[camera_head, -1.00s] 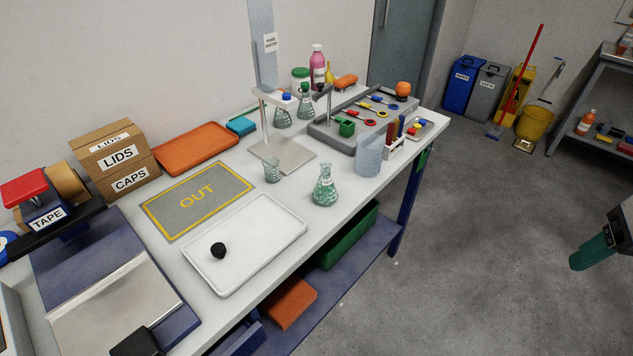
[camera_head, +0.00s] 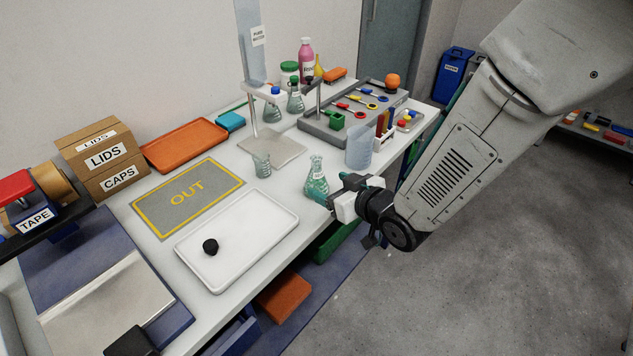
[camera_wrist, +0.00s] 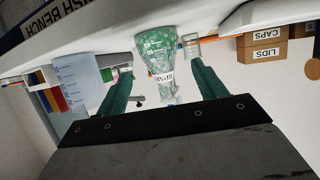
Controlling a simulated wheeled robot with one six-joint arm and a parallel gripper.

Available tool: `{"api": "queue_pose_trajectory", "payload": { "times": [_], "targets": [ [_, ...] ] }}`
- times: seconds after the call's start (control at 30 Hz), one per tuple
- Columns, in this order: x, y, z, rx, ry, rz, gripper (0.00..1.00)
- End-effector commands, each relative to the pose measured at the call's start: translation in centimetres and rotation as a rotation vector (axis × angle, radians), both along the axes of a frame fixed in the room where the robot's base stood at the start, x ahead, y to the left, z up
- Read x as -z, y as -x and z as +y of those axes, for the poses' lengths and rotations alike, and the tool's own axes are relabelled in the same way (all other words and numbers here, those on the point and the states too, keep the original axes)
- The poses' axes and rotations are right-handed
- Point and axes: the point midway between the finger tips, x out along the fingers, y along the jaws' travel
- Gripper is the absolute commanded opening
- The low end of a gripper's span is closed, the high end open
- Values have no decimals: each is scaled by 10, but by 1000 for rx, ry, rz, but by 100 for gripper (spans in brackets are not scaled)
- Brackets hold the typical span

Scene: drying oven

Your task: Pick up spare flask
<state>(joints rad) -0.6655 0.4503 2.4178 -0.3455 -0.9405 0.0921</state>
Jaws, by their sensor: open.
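The spare flask (camera_head: 316,180) is a clear conical flask with green contents and a white label, upright on the bench near its front edge. In the wrist view the flask (camera_wrist: 157,55) appears upside down, its label partly readable as "SPARE", and lies between the two green fingers. My gripper (camera_head: 328,197) is at the flask's right side, at about body height. In the wrist view my gripper (camera_wrist: 160,82) is open, with a finger on each side of the flask and gaps visible. Whether a finger touches the flask cannot be told.
A clear graduated beaker (camera_head: 360,147) stands close behind and right of the flask. A small glass beaker (camera_head: 262,166) stands to its left. A white tray (camera_head: 275,207) with a black stopper (camera_head: 210,246) lies at front left. A grey tool tray (camera_head: 320,125) is behind.

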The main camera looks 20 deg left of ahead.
Motion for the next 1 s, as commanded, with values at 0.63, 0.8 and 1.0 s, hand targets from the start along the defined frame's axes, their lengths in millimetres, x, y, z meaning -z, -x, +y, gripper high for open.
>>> {"api": "queue_pose_trajectory", "payload": {
  "times": [0.63, 0.8, 1.0],
  "targets": [
    [25, -40, 60, -17, -20, -7, 70],
    [27, -43, 64, -16, -21, -7, 70],
    [26, -43, 64, -16, -21, -7, 53]
  ]
}}
